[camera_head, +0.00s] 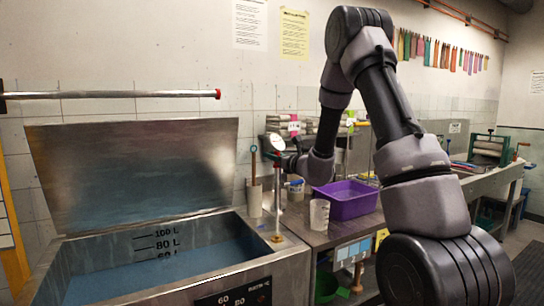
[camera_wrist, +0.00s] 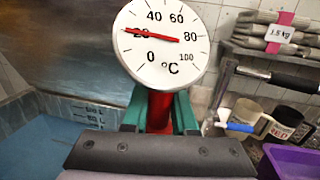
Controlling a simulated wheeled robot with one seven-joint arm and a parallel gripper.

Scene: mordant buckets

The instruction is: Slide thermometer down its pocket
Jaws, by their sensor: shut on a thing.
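The thermometer has a round white dial (camera_head: 275,142) above my gripper (camera_head: 277,157) in the head view. In the wrist view its dial (camera_wrist: 165,40) faces me, with a red needle near 20 on a °C scale. My gripper's green fingers (camera_wrist: 160,112) are shut on the red neck just below the dial. A thin stem (camera_head: 277,195) runs down, roughly upright, toward a brass fitting, seemingly the pocket (camera_head: 277,237), on the vat's right rim. The stem's tip lines up with the fitting; I cannot tell how deep it sits.
The open steel vat (camera_head: 285,255) holds blue liquid, its lid (camera_head: 140,170) raised behind. A white holder with a wooden-handled tool (camera_head: 254,198) stands close left of the stem. A clear beaker (camera_head: 319,214) and purple tub (camera_head: 347,200) stand right; mugs (camera_wrist: 285,122) are behind.

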